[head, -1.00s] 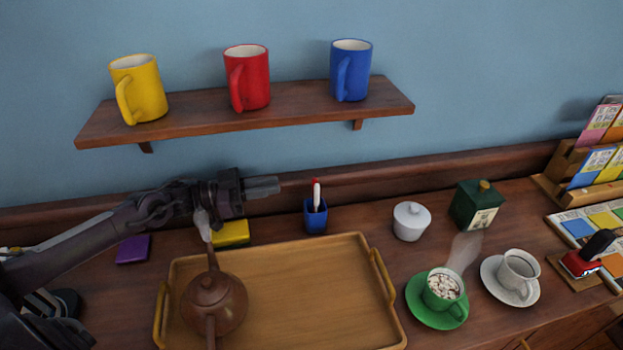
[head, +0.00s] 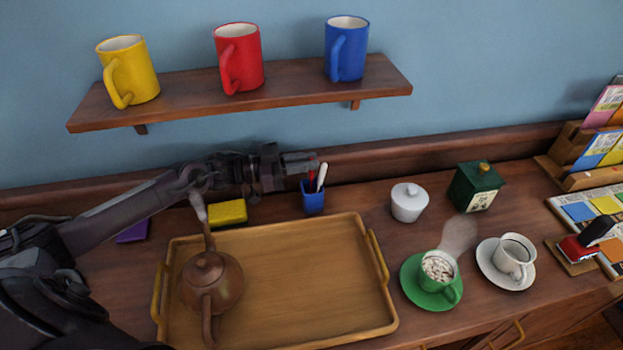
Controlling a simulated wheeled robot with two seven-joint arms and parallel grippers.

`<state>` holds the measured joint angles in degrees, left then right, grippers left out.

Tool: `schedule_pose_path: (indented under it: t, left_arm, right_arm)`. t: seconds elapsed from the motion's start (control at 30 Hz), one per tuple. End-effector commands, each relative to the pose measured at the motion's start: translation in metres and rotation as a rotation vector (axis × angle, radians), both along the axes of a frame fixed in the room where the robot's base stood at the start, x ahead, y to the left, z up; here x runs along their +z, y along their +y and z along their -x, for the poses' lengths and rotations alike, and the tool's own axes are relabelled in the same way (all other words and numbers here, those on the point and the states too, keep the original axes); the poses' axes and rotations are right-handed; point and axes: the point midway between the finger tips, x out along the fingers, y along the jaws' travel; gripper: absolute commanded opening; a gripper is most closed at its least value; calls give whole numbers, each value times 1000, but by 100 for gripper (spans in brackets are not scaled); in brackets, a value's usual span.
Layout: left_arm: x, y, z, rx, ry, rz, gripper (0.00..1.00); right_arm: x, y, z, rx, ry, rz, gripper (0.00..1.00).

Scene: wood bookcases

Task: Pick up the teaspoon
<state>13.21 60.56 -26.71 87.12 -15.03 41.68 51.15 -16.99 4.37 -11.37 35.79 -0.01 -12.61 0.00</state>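I cannot make out a teaspoon in the head view. My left gripper (head: 312,162) is above the back of the counter, just over a blue pen cup (head: 313,203) that holds a red and a white stick-like item. Its fingers point right, and I see nothing clearly held between them. Whether they are open or shut is unclear from this angle. My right gripper is out of view.
A wooden tray (head: 300,335) holds a brown steaming teapot (head: 212,283). Behind are a yellow sponge-like block (head: 227,212), a white lidded bowl (head: 408,204) and a green box (head: 474,188). A shelf (head: 190,108) with three mugs hangs above. A red stamp (head: 580,247) stands right.

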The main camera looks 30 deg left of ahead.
Motion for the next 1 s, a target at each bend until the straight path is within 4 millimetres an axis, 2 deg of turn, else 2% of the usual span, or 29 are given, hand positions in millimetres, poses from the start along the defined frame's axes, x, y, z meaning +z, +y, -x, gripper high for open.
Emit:
schedule_pose_path:
  t: [0.23, 0.37, 0.67, 0.83, 1.0]
  left_arm:
    - [-1, -1, -1, 0, 1, -1, 16]
    - [0, -1, -1, 0, 1, -1, 0]
    - [1, -1, -1, 0, -1, -1, 0]
    - [18, -1, -1, -1, -3, -2, 0]
    - [53, -1, 0, -2, -4, -3, 0]
  right_arm:
    - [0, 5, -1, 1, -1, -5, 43]
    - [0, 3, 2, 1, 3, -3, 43]
    - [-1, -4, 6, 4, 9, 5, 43]
    - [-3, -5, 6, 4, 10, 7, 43]
    - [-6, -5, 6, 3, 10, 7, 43]
